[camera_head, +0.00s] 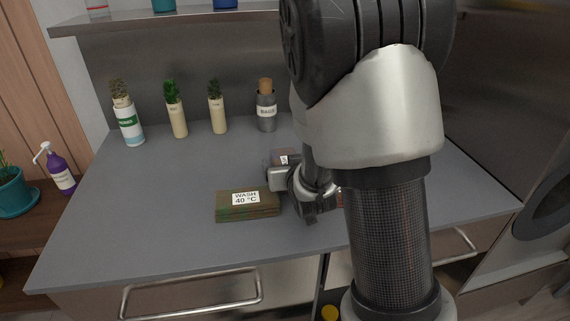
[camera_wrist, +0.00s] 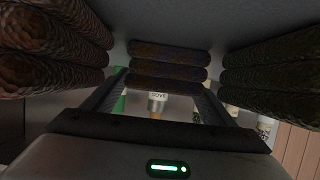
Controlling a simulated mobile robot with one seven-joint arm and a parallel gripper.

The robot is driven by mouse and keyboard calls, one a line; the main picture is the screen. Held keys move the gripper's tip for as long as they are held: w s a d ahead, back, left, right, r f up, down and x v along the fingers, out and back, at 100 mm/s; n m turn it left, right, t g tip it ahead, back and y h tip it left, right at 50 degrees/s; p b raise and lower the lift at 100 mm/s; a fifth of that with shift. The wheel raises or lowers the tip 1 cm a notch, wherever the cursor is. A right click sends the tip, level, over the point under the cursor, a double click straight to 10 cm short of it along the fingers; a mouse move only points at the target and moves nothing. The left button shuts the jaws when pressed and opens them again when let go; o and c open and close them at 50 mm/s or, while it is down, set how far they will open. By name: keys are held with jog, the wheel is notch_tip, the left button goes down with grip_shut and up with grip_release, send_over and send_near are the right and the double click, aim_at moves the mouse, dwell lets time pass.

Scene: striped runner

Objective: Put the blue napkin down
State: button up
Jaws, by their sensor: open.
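My gripper (camera_head: 316,208) is low over the front middle of the grey counter (camera_head: 140,215), partly hidden behind my arm. In the wrist view its two fingers are spread apart. A dark folded cloth (camera_wrist: 168,68) with a faint bluish tint lies at the fingertips there; it may be the blue napkin, but its colour is unclear. I cannot tell whether the fingers touch it. Brown folded cloths show at its left (camera_wrist: 45,50) and right (camera_wrist: 268,75). In the head view a brown-green folded stack (camera_head: 232,213) labelled "WASH 40 °C" lies left of my gripper. No plainly blue napkin shows.
A purple bottle (camera_head: 60,172) and teal pot (camera_head: 14,198) stand off the left end.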

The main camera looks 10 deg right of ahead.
jog(key=shift+s, duration=0.15)
jog(key=shift+c, duration=0.4)
jog(key=c, duration=1.1)
jog(key=shift+c, duration=0.5)
jog(key=shift+r, duration=0.15)
